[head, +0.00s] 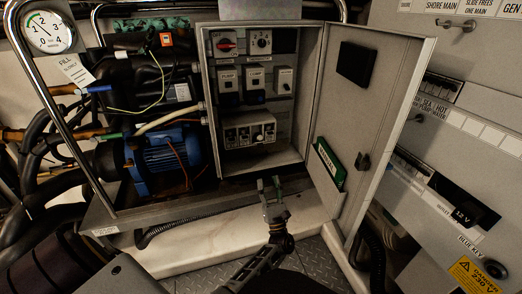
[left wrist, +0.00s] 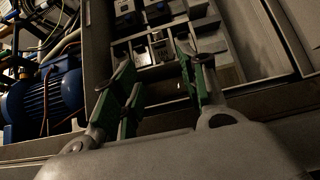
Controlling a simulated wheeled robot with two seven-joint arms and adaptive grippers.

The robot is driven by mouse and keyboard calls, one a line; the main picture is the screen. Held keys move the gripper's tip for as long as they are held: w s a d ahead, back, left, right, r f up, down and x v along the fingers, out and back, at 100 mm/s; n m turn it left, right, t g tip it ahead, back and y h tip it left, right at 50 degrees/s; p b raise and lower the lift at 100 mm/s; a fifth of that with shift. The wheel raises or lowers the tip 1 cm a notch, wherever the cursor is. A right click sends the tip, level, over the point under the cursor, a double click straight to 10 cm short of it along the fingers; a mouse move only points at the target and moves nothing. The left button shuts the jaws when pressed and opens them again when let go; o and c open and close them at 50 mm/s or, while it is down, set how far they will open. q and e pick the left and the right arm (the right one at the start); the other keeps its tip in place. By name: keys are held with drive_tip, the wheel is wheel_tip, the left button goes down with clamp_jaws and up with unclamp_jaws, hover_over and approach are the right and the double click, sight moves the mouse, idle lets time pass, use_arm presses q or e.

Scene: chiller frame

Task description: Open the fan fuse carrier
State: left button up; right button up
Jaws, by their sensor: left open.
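The open grey control cabinet (head: 312,100) stands in the middle of the head view. In its middle row are two dark fuse carriers with white labels. The left one (head: 228,92) appears to read PUMP. The fan fuse carrier (head: 255,84) appears to be the one beside it, though its label is hard to read. Both look shut. My left gripper (head: 269,182) is open and empty, below the cabinet's lower edge and apart from the carriers. In the left wrist view its green-padded fingers (left wrist: 157,58) are spread, with dark carriers (left wrist: 157,12) at the top edge. My right gripper is out of view.
The cabinet door (head: 385,100) is swung open to the right, with a green booklet (head: 330,163) in its pocket. A red rotary switch (head: 226,43) is above the carriers and a terminal unit (head: 250,131) below. A blue motor (head: 168,155) and pipes crowd the left.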

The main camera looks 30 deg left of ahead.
sight(258, 141)
use_arm(q)
drive_tip(key=b+x, duration=0.1)
drive_tip(key=x, duration=1.2)
drive_tip(key=shift+w+a+r+b, duration=0.2)
drive_tip(key=shift+w+r+b, duration=0.05)
drive_tip(key=shift+b, duration=0.15)
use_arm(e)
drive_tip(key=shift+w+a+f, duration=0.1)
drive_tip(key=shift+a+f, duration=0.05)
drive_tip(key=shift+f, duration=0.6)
